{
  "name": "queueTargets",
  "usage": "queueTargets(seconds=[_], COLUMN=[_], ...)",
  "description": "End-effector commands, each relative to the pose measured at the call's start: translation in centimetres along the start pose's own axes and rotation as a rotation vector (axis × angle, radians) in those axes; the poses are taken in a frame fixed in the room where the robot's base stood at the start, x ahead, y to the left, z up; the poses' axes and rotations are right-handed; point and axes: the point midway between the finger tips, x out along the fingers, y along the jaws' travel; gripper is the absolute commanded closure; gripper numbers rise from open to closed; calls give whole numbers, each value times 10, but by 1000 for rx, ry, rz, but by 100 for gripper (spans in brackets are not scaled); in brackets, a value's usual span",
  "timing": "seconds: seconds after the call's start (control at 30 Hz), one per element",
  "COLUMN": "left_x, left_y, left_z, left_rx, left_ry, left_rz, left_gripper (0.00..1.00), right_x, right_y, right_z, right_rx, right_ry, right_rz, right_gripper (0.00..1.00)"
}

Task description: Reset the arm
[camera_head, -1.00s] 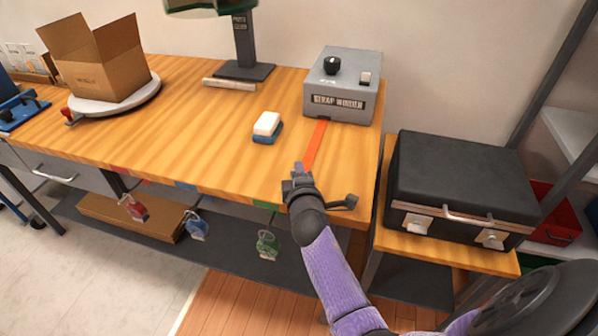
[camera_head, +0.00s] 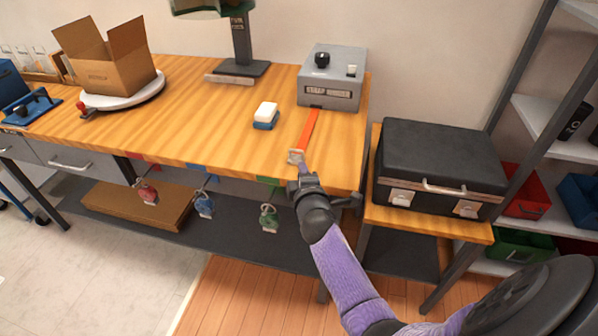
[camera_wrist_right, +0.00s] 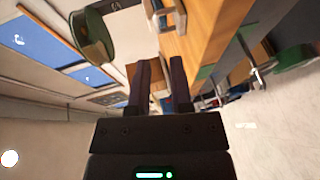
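My right arm (camera_head: 345,275) reaches up from the lower right in the head view. Its gripper (camera_head: 298,180) is just in front of the bench's front edge. In the wrist view its two fingers (camera_wrist_right: 161,80) stand apart with nothing held between them. An orange strap (camera_head: 308,128) runs from the grey strap winder (camera_head: 330,75) to the bench's front edge. The strap's silver end piece (camera_head: 296,156) shows just beyond the gripper, apparently apart from it. My left gripper is not in view.
On the wooden bench (camera_head: 200,120) are a white-and-blue block (camera_head: 265,116), a cardboard box (camera_head: 108,62) on a round white stand, and a dark post. A black case (camera_head: 440,165) sits on a side table at right. Coloured tags hang below the bench edge.

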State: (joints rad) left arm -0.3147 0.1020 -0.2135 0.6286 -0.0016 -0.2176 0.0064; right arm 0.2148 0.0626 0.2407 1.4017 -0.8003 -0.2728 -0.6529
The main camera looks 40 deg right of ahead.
Motion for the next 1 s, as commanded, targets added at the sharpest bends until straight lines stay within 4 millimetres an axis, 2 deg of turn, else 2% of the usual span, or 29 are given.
queueTargets(seconds=[0.17,0.23,0.27,0.37,0.4,0.47,0.5,0.57,0.6,0.67,0.7,0.8,0.83,0.9,1.0], left_x=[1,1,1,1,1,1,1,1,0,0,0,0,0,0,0], left_y=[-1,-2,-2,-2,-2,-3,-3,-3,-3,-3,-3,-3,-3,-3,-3], left_z=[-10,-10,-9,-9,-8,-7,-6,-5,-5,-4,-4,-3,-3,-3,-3], left_rx=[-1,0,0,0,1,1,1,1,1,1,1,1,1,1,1], left_ry=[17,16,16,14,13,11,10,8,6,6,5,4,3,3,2], left_rz=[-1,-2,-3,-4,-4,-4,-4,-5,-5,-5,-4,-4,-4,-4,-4], left_gripper=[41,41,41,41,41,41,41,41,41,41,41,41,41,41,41], right_x=[0,-4,-8,-37,-57,-93,-120,-165,-198,-246,-277,-340,-355,-379,-393], right_y=[-2,-20,-35,-119,-158,-213,-247,-291,-317,-349,-365,-389,-394,-399,-402], right_z=[0,-2,-3,-6,-4,3,9,22,33,51,63,89,95,106,112], right_rx=[2,23,46,164,226,315,371,448,494,555,588,645,656,674,686], right_ry=[1,12,20,37,28,-5,-42,-113,-173,-273,-342,-498,-536,-600,-641], right_rz=[-4,-48,-85,-296,-401,-554,-652,-789,-875,-988,-1050,-1158,-1179,-1210,-1227], right_gripper=[74,74,74,74,74,74,74,74,74,74,74,74,74,74,74])
